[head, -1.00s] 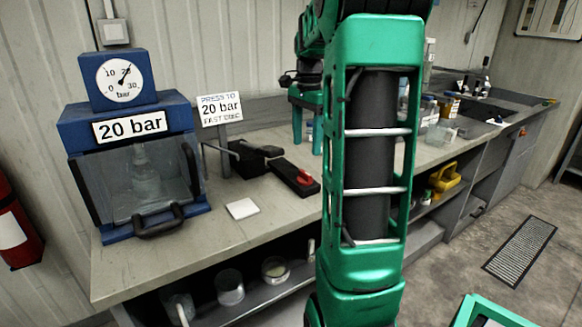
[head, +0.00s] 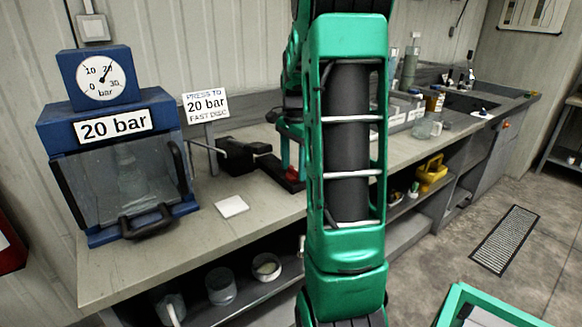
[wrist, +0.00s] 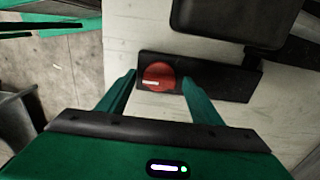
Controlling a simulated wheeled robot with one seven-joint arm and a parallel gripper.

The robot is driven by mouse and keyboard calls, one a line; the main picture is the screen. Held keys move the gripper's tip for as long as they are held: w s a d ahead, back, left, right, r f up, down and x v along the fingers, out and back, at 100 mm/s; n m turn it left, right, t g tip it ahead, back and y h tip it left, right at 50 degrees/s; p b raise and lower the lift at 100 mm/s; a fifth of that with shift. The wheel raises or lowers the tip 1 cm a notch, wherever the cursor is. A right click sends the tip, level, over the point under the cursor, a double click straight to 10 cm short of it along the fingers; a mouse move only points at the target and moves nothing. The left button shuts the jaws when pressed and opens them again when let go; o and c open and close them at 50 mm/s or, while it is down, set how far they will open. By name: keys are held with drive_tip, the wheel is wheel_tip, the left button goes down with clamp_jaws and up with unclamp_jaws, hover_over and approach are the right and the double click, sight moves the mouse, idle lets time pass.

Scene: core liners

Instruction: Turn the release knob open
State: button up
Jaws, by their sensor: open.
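The release knob (wrist: 160,72) is a round red knob with a short white mark, on a black block (wrist: 228,82). In the wrist view the mark lies roughly level. My gripper (wrist: 159,79) is open, with one green finger on each side of the knob. I cannot tell whether the fingers touch it. In the head view a bit of the red knob (head: 292,174) shows beneath my gripper, and my arm hides much of that area.
A blue press box with a "20 bar" label (head: 113,126) and a gauge (head: 101,77) stands left on the bench. A black clamp-like device (head: 236,155), a sign (head: 206,105) and a white square (head: 231,206) are near the knob. The bench front (head: 130,262) is clear.

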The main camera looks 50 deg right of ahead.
drive_tip(key=shift+c, duration=0.6)
drive_tip(key=c, duration=0.9)
drive_tip(key=shift+c, duration=0.2)
drive_tip(key=shift+n, duration=0.3)
drive_tip(key=n, duration=0.2)
drive_tip(key=shift+w+n, duration=0.1)
drive_tip(key=shift+n, duration=0.3)
drive_tip(key=n, duration=0.5)
drive_tip(key=shift+n, duration=0.3)
drive_tip(key=n, duration=0.4)
drive_tip(key=shift+r+n, duration=0.1)
drive_tip(key=shift+n, duration=0.2)
drive_tip(key=shift+w+a+n, duration=0.1)
drive_tip(key=shift+w+n, duration=0.05)
drive_tip(key=shift+n, duration=2.05)
